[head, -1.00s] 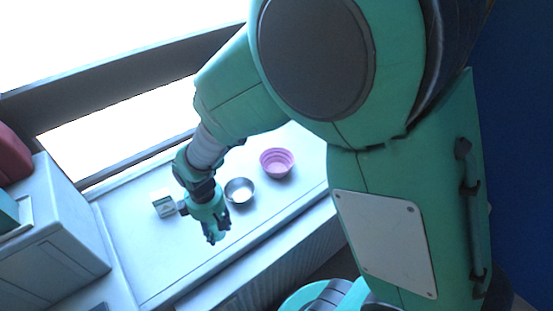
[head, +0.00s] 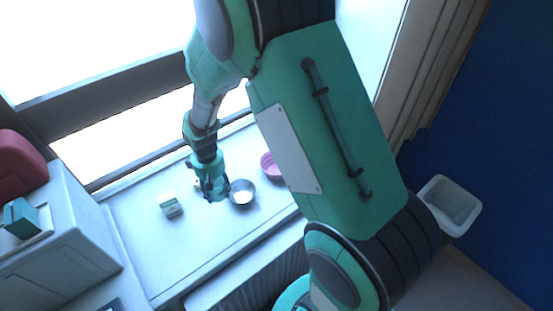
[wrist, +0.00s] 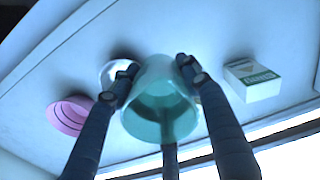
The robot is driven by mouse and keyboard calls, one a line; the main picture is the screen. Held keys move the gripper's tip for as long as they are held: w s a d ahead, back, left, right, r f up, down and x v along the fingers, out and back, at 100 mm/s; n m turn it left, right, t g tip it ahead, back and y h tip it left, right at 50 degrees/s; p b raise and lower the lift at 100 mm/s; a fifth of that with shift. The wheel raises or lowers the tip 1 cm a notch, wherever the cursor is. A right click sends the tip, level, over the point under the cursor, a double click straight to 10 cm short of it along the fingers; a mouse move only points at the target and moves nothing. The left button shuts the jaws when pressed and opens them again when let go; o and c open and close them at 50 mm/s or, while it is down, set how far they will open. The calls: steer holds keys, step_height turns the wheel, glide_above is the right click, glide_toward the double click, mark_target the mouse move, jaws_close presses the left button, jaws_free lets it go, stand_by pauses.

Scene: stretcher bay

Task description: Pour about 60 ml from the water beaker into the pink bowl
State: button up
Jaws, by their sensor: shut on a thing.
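My gripper (wrist: 157,80) is shut on the water beaker (wrist: 160,112), a clear vessel with teal-tinted liquid inside, seen between the fingers in the wrist view. In the head view my gripper (head: 212,190) is just left of the metal bowl, over the white counter; the beaker is hard to make out there. The pink bowl (head: 270,166) stands beyond the metal bowl to the upper right, partly hidden by my arm. It also shows in the wrist view (wrist: 68,117), left of the beaker and apart from it.
A metal bowl (head: 243,198) stands between my gripper and the pink bowl. A small white and green box (head: 170,205) is on the counter to the left. A grey cabinet (head: 60,225) bounds the counter's left side. A white bin (head: 449,207) is at the far right.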

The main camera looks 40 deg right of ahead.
steer(key=w+d+f+m+p, duration=0.2)
steer(key=w+d+m+p, duration=0.5)
steer(key=d, duration=0.5)
steer(key=w+d+f+m+p, duration=0.2)
steer(key=w+d+m+p, duration=0.3)
steer(key=w+d+p, duration=0.55)
steer(key=f, duration=0.2)
steer(key=s+d+f+b, duration=0.1)
steer(key=f, duration=0.2)
steer(key=f+b, duration=0.1)
steer(key=f, duration=0.2)
steer(key=shift+s+d+f, duration=0.2)
steer(key=shift+s, duration=0.15)
steer(key=shift+s+r+t, duration=0.1)
steer(key=shift+s+t, duration=0.05)
steer(key=shift+t, duration=0.15)
